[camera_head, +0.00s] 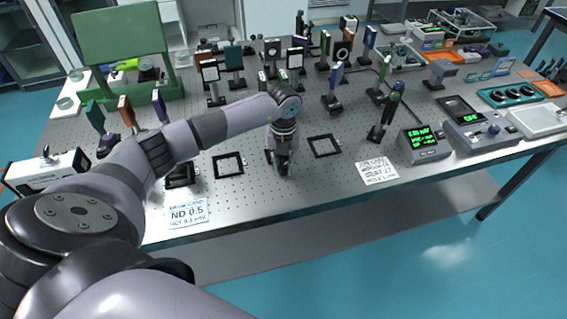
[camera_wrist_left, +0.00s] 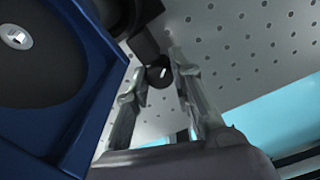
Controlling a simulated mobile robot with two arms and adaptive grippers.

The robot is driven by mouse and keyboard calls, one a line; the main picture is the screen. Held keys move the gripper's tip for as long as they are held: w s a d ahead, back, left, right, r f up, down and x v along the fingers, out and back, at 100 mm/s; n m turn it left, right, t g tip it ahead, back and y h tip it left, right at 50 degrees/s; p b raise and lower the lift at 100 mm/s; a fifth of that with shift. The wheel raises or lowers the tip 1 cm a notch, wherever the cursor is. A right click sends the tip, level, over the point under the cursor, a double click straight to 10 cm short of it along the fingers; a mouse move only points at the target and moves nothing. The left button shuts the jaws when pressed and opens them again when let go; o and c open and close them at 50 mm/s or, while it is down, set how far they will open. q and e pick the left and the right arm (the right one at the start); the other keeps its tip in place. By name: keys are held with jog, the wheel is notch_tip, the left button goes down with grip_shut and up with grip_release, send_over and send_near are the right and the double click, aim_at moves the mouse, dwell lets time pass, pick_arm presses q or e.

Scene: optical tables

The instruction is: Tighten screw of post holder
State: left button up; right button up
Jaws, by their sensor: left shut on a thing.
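My left gripper (camera_head: 283,168) points down near the front middle of the optical table (camera_head: 245,192). In the left wrist view the gripper's two grey fingers (camera_wrist_left: 160,80) are closed around a small dark round screw (camera_wrist_left: 158,72) with a light mark on its face. A black post holder part (camera_wrist_left: 146,38) is just beyond the fingertips. A blue-framed mount (camera_wrist_left: 92,110) with a dark disc fills the left of that view, close beside the fingers. In the head view my arm and gripper mostly hide the post holder and its screw. My right gripper is not in view.
Flat black frames (camera_head: 325,146) lie on both sides of the gripper. Several posted optics (camera_head: 332,95) stand behind it. A paper card (camera_head: 377,172) and a green-display meter (camera_head: 424,144) are to the right. A white card (camera_head: 188,213) lies near the front edge at left.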

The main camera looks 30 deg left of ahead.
aim_at(284, 166)
pick_arm(q)
grip_shut()
jog(key=shift+n, duration=0.7)
jog(key=o, duration=0.6)
grip_release()
jog(key=shift+o, duration=0.2)
notch_tip(284, 166, up, 12)
